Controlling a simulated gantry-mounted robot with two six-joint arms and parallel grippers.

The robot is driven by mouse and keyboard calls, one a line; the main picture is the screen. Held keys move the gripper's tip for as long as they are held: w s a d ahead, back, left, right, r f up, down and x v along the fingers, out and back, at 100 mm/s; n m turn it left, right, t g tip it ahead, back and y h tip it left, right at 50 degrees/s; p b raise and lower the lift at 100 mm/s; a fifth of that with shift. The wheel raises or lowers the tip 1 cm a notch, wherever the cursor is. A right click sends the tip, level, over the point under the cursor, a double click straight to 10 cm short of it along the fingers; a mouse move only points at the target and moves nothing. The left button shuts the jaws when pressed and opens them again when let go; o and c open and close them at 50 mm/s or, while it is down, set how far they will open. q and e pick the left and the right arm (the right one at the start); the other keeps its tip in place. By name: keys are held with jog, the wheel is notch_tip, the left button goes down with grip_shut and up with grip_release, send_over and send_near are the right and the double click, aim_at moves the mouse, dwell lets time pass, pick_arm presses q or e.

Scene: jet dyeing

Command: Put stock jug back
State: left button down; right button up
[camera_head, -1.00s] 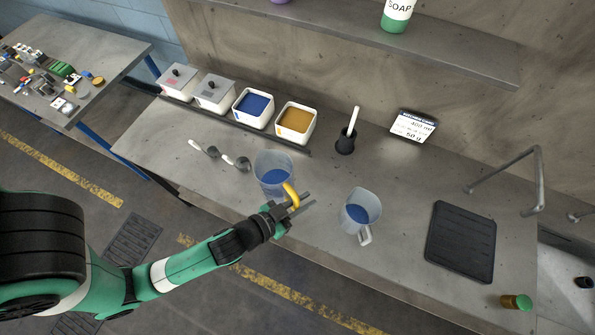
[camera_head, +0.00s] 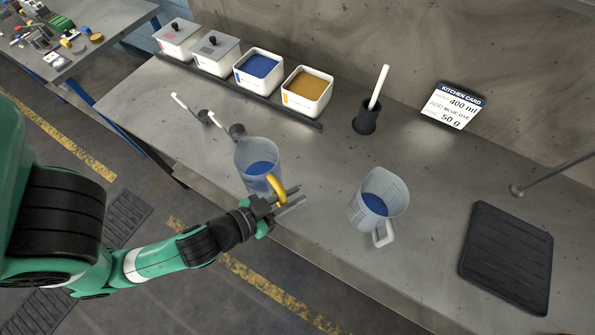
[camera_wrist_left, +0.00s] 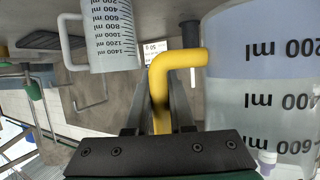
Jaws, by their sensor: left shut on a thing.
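A clear jug with a yellow handle (camera_head: 257,154) holds blue liquid and stands roughly upright near the front edge of the bench. My left gripper (camera_head: 284,202) is shut on its yellow handle, which also shows between the fingers in the left wrist view (camera_wrist_left: 161,85). I cannot tell whether the jug's base touches the bench. A second clear jug with a pale handle (camera_head: 392,191) and blue liquid stands to the right, apart from the gripper; it also shows in the left wrist view (camera_wrist_left: 110,35). My right gripper is not in view.
Lidded tubs (camera_head: 178,37), a blue powder tub (camera_head: 241,75) and an orange powder tub (camera_head: 293,101) line the back. Two scoops (camera_head: 236,131) lie behind the jug. A black holder (camera_head: 366,120), a kitchen card (camera_head: 455,104) and a black mat (camera_head: 508,257) are rightward. Bench between the jugs is clear.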

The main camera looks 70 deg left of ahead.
pick_arm(q)
jog(key=w+a+f+b, duration=0.1)
jog(key=w+a+f, duration=0.1)
jog(key=w+f, duration=0.1)
jog(key=w+a+f+b, duration=0.1)
jog(key=w+a+f, duration=0.2)
jog(key=w, duration=0.1)
jog(key=w+a+f+b, duration=0.2)
jog(key=w+f, duration=0.1)
jog(key=w, duration=0.1)
jog(key=shift+w+a, duration=0.1)
jog(key=shift+a, duration=0.25)
jog(key=shift+w+a+f+b, duration=0.15)
jog(key=shift+f+b, duration=0.75)
jog(key=shift+f, duration=1)
jog(key=shift+f, duration=0.1)
jog(key=c, duration=0.8)
grip_release()
jog(key=shift+f, duration=0.1)
